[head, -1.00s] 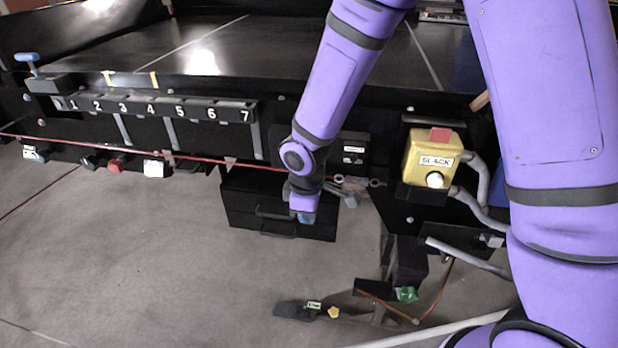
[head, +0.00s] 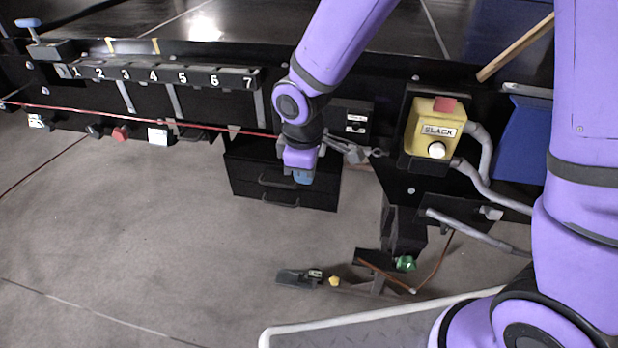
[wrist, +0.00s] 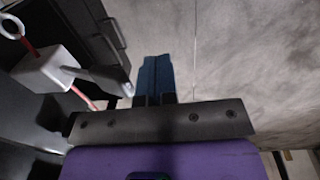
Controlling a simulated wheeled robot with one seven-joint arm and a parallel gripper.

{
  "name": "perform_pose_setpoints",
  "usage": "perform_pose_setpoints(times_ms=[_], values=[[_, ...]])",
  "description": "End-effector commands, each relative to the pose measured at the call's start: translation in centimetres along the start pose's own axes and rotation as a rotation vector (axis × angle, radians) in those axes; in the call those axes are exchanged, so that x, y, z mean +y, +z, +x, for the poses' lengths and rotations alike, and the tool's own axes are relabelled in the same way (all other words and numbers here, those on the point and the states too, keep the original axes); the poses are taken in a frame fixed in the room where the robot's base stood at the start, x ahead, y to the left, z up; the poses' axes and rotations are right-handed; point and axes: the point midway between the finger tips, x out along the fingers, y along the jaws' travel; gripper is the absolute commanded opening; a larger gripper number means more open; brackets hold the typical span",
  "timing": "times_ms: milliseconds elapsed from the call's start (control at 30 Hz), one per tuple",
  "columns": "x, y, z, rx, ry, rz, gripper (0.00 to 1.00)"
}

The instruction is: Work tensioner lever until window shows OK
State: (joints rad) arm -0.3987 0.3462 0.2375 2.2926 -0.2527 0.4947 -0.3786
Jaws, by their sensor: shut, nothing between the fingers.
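The yellow box (head: 430,112) on the conveyor's side carries a window (head: 438,131) reading SLACK, with a white round knob below it. A grey tensioner (head: 345,150) sits at the right end of the red cable. In the wrist view its pale block (wrist: 45,70) and a grey lever-like arm (wrist: 95,78) lie left of my fingers. My gripper (head: 303,177) has its blue fingers shut and empty, pointing down in front of the black drawers. The fingers (wrist: 155,78) appear apart from the lever arm. My wrist hides part of the cable near the tensioner.
Black drawers (head: 270,185) stand behind my gripper. The red cable (head: 140,120) runs left along the conveyor. A grey bar (head: 470,230) sticks out below the yellow box. A low pedal-like piece (head: 298,278) is on the floor. Floor at left is open.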

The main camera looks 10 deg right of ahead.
Motion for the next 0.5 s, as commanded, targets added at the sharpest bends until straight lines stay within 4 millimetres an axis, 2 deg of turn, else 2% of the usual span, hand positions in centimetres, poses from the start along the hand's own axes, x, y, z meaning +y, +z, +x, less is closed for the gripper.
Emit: perform_pose_setpoints(times_ms=[33,200,500], values=[[-0.4,-0.1,-1.0,0.004,0.004,-0.001,0.00],[-1.7,-0.1,-3.5,0.005,0.004,-0.001,0.00],[-3.0,-0.1,-5.8,0.003,0.003,0.000,0.00]])
